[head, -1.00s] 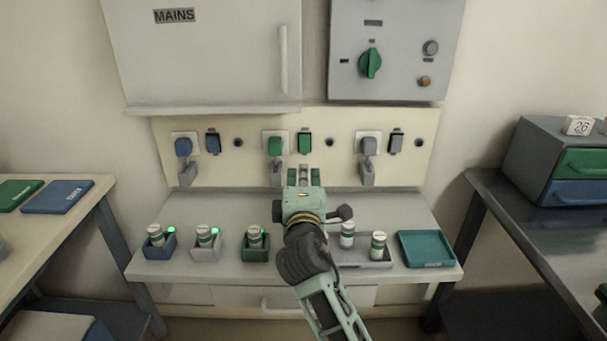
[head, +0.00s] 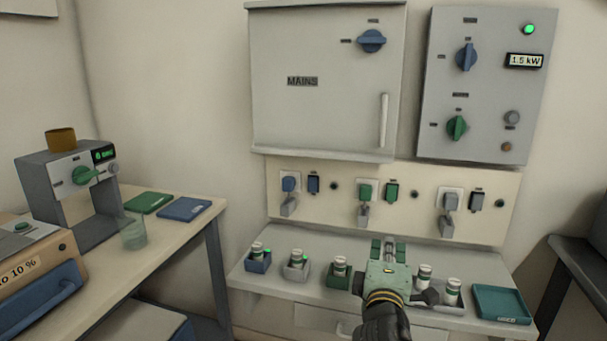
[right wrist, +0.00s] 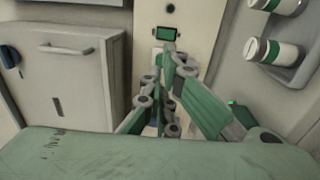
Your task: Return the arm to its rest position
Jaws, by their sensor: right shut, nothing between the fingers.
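My right gripper (head: 389,250) is in the lower middle of the head view, shut and empty. It is in front of the panel of plugs and switches, over the shelf (head: 245,281). In the right wrist view its green fingers (right wrist: 165,70) point toward a green-framed switch (right wrist: 166,34) on the panel. The arm reaches up from the bottom edge of the head view. My left gripper is not in view.
The grey MAINS cabinet (head: 325,115) and a control panel (head: 490,60) hang above. The shelf holds several small canisters in holders (head: 340,280) and a teal tray (head: 502,303). A side table (head: 150,246) with a dispenser-like machine (head: 70,190) stands left; a dark table (head: 575,262) stands right.

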